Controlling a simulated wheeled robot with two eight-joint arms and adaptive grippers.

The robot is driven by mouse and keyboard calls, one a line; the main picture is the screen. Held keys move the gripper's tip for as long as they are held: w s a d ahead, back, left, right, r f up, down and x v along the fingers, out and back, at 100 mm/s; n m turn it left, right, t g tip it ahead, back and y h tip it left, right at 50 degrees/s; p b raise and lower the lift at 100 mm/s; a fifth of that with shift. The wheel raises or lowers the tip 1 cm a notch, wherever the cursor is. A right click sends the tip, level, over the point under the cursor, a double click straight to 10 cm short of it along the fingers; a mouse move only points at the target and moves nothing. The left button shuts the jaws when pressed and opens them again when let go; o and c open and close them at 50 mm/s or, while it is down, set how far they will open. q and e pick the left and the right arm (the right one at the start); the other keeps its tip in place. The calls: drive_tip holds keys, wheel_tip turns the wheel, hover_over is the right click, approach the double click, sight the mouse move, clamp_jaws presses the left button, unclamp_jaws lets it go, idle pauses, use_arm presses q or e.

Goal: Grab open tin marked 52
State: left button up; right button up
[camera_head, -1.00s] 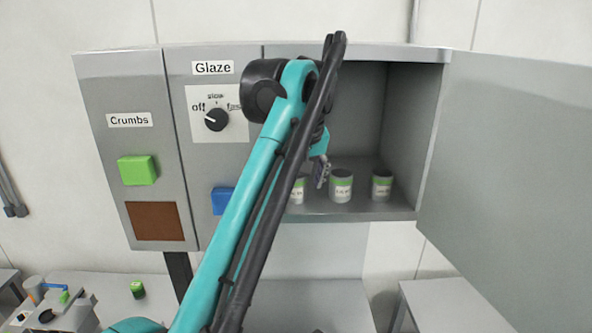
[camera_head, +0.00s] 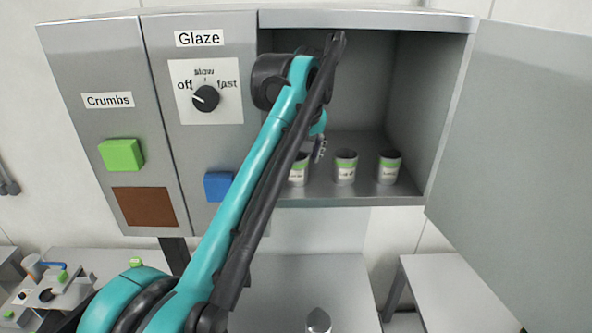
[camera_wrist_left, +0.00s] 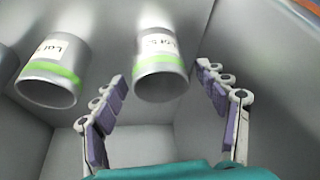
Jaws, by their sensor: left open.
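Three grey tins with green bands and white labels stand in a row in the open cabinet compartment: a left tin (camera_head: 299,172), a middle tin (camera_head: 345,168) and a right tin (camera_head: 389,168). Their label numbers are too small to read in the head view. My left gripper (camera_head: 319,150) is beside the left and middle tins, with most of it hidden behind my arm. In the left wrist view, its fingers (camera_wrist_left: 160,76) are open and apart, with one tin (camera_wrist_left: 160,50) between or just beyond them. Its label starts "Lot 5"; the rest is unclear. Another tin (camera_wrist_left: 52,72) is to the left.
The compartment's grey door (camera_head: 525,150) stands wide open at the right. Left of the compartment are the Glaze panel with its knob (camera_head: 206,98), a blue block (camera_head: 218,186) and a green block (camera_head: 121,154). Tables stand below.

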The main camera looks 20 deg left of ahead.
use_arm(q)
drive_tip(key=shift+f, duration=0.35)
drive_tip(key=c, duration=1.3)
drive_tip(key=shift+o, duration=0.2)
drive_tip(key=shift+r, duration=0.15)
